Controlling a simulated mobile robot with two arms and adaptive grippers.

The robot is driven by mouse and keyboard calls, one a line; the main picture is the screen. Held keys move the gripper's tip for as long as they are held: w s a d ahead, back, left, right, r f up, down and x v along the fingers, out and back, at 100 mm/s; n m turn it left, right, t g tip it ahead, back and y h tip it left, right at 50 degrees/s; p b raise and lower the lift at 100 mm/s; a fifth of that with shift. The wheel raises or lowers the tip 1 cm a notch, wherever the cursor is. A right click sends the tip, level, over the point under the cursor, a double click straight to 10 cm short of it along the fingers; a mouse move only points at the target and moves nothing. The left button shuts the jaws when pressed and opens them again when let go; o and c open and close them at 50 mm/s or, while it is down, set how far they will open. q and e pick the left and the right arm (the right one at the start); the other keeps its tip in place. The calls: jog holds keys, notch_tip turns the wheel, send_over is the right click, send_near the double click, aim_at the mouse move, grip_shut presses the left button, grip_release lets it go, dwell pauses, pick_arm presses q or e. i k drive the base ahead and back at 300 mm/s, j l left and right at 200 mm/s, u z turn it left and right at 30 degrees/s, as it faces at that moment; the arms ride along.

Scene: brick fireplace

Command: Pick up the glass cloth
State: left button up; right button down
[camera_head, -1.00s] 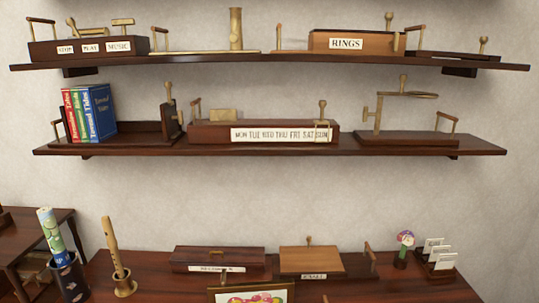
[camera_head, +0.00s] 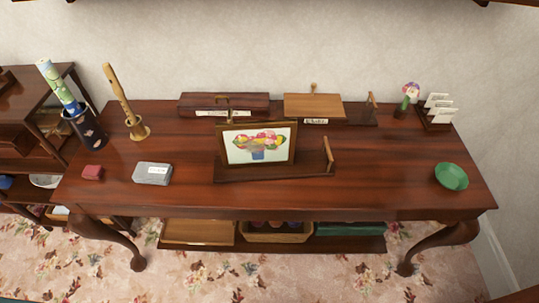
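A small dark red item (camera_head: 92,172), perhaps a folded cloth, lies near the front left of the wooden table (camera_head: 350,190). A flat grey case with a white label (camera_head: 153,173) lies just to its right, apart from it. I cannot tell for sure which thing is the glass cloth. Neither of my grippers is in view.
A framed flower picture (camera_head: 258,145) stands mid-table. A recorder on a stand (camera_head: 124,100) and a dark holder (camera_head: 84,128) are at the back left. A green bowl (camera_head: 451,177) is at the right. The table's front strip is mostly clear.

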aim_at(153, 173)
jog(key=u, duration=1.1)
jog(key=j+z, duration=0.1)
